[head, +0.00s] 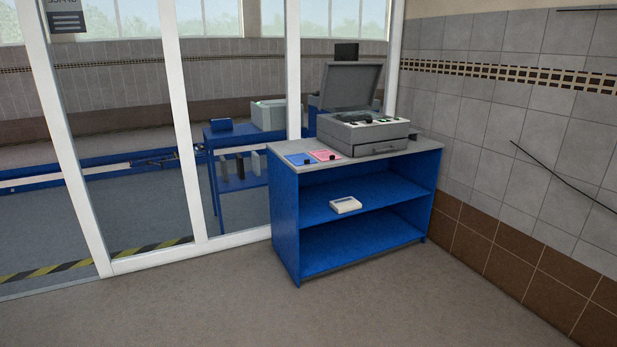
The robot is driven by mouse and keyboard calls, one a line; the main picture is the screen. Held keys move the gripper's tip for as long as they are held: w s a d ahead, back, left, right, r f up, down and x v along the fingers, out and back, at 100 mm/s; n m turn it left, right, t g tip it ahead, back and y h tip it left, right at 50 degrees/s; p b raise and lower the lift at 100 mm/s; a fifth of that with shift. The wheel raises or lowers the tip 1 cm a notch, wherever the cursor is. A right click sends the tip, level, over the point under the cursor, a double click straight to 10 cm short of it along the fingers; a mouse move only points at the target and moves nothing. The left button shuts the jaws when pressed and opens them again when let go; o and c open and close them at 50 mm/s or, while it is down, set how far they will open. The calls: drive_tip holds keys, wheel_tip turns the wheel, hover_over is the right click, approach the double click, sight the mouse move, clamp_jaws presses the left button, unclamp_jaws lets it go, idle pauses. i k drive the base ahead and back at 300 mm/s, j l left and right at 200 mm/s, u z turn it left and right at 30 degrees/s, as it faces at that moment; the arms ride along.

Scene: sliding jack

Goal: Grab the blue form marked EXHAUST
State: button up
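A small blue form (298,159) lies flat on the grey top of a blue cabinet, near its left front edge. A small dark object sits on its lower part. Any lettering on it is too small to read. A pink form (326,155) lies right beside it on the right, also with a small dark object on it. My gripper is not in view.
The blue cabinet (284,222) has open shelves, with a white box (345,205) on the middle one. A grey machine with a raised lid (365,135) stands on top. A white-framed glass partition (180,120) is at left. The floor (230,300) in front is clear.

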sight(300, 159)
drive_tip(key=i, duration=2)
drive_tip(key=i+u, duration=0.1)
drive_tip(key=i, duration=0.55)
drive_tip(key=i+l+u, duration=0.15)
drive_tip(key=i, duration=0.5)
drive_tip(key=i+l+u, duration=0.1)
drive_tip(key=i, duration=0.5)
drive_tip(key=l, duration=0.1)
